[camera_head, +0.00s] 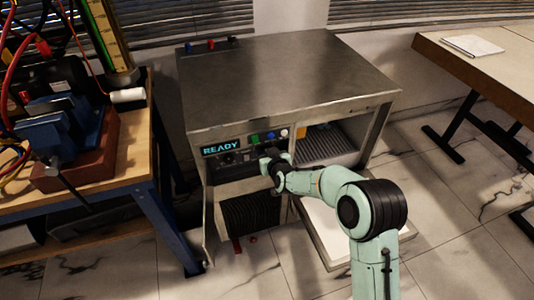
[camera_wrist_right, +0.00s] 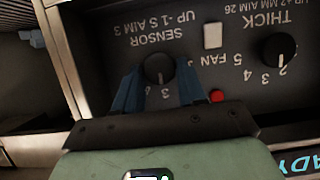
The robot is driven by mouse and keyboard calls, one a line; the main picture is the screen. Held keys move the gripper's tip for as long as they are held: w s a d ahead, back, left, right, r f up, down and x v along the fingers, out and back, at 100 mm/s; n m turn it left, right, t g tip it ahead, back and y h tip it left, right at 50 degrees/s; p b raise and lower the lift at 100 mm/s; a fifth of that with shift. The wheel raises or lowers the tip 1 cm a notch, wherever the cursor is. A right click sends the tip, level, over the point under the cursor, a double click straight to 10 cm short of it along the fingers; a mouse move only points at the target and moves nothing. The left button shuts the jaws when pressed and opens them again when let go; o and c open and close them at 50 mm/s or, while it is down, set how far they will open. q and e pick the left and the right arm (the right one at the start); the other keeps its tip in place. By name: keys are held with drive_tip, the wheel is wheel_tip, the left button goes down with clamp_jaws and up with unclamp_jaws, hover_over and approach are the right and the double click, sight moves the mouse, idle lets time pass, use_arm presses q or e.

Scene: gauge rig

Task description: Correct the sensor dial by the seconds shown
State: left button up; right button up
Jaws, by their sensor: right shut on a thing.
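In the right wrist view, which shows the panel upside down, the sensor dial (camera_wrist_right: 158,67) is a round black knob below the printed words "SENSOR UP -1 S AIM 3". My right gripper (camera_wrist_right: 158,88) has its blue fingers on either side of the knob, shut on it. A "3" is readable beside the knob; its other marks are partly hidden by the fingers. In the head view, my right gripper (camera_head: 270,163) is at the front panel of the metal cabinet (camera_head: 285,80). The display (camera_head: 221,146) reads "READY". My left gripper is not in view.
A second black knob (camera_wrist_right: 279,48) sits by "THICK UP +2 MM AIM 26". A red button (camera_wrist_right: 217,96) is close to my finger. A workbench (camera_head: 140,165) with a blue vise stands left; a table (camera_head: 490,65) stands right. An open compartment (camera_head: 330,145) is beside the panel.

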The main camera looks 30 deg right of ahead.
drive_tip(key=o, duration=1)
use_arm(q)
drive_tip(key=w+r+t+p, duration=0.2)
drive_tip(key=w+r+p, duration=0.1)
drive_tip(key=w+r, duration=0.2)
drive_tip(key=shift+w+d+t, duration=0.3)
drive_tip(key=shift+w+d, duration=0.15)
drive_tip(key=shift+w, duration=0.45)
use_arm(e)
drive_tip(key=v, duration=1.3)
drive_tip(key=shift+s, duration=0.25)
drive_tip(key=shift+a, duration=0.1)
